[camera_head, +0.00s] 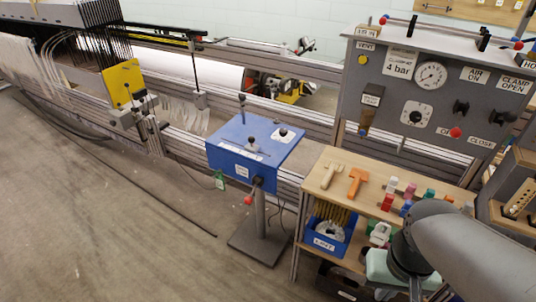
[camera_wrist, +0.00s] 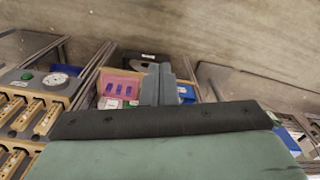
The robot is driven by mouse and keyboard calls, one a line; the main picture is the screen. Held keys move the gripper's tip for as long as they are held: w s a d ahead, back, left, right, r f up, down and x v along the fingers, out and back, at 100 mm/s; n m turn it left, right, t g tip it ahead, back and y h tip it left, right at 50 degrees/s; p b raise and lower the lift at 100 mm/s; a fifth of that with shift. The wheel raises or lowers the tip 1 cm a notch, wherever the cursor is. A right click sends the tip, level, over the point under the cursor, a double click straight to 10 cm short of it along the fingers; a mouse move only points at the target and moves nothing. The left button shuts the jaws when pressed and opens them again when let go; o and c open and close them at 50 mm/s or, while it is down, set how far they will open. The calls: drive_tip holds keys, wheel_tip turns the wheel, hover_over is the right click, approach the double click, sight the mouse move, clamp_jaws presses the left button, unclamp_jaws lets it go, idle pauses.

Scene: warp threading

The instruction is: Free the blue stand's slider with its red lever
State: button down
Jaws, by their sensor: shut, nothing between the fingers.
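The blue stand (camera_head: 255,145) is a blue box on a grey post with a flat base, in the middle of the head view. Its top carries dark knobs, one on a white plate (camera_head: 284,133); I cannot tell which part is the slider. The red lever (camera_head: 248,200) shows as a red ball on a dark rod, low at the front of the box. My gripper (camera_wrist: 160,84) shows in the wrist view with its grey fingers together and empty. It is well away from the stand, on the right side of the head view, where its fingers are not clear.
A wooden bench (camera_head: 336,160) with hammers and coloured pieces stands between the stand and my arm. A grey control panel (camera_head: 435,80) with a gauge rises behind it. The loom's rails run behind the stand. The floor (camera_head: 110,220) to the left is mostly clear, with cables.

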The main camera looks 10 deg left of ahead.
drive_tip(key=m+t+y+b, duration=0.85)
drive_tip(key=y+b, duration=0.75)
drive_tip(key=b, duration=1.6)
approach(253, 190)
drive_tip(key=shift+s+d+f+m+g, duration=0.2)
drive_tip(key=shift+d+f+m+g, duration=0.75)
drive_tip(key=shift+f, duration=0.25)
drive_tip(key=shift+a, duration=0.1)
drive_tip(key=b+x, duration=0.1)
drive_tip(key=x, duration=0.8)
drive_tip(key=shift+w+a+f+b, duration=0.15)
drive_tip(key=shift+a+f+b, duration=0.15)
drive_tip(key=shift+a+b, duration=0.05)
